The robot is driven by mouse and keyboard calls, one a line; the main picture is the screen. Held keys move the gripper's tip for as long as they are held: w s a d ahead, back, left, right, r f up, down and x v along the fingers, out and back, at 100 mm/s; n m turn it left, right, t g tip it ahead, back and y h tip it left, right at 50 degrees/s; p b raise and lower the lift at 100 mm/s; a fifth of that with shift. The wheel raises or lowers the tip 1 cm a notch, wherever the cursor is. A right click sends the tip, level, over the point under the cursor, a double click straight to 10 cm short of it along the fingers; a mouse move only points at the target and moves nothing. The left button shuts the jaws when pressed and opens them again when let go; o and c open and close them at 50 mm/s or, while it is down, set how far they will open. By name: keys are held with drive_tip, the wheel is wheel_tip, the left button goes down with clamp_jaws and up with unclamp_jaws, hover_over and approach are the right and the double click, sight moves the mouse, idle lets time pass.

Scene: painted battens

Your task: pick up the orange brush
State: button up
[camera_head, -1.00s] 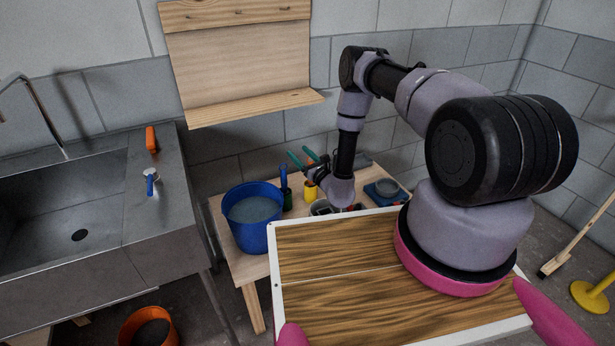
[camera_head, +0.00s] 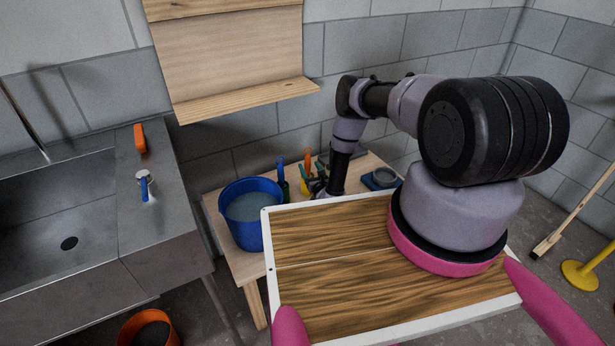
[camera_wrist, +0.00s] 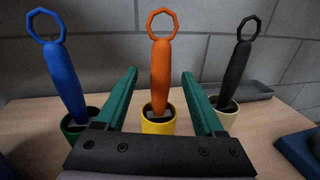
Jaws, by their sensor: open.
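The orange brush (camera_wrist: 161,75) stands handle up, with a ring at its top, in a yellow pot (camera_wrist: 158,122) in the wrist view. Its lower end is hidden in the pot. In the head view the orange brush (camera_head: 307,160) shows small behind the wooden board. My gripper (camera_wrist: 159,74) is open, its two green fingers reaching forward on either side of the orange handle, with gaps on both sides. In the head view my gripper (camera_head: 316,176) is small and partly hidden among the pots.
A blue brush (camera_wrist: 64,75) in a green pot (camera_wrist: 80,123) stands left of it, and a black brush (camera_wrist: 237,70) in a beige pot (camera_wrist: 226,114) right. A blue bucket (camera_head: 250,232) stands on the bench at left. A grey tray (camera_wrist: 241,92) lies behind.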

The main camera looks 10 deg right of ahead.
sight(309, 164)
drive_tip(key=w, duration=0.3)
drive_tip(key=shift+w+a, duration=0.1)
drive_tip(key=shift+w, duration=0.1)
clamp_jaws()
drive_tip(key=shift+r, duration=0.1)
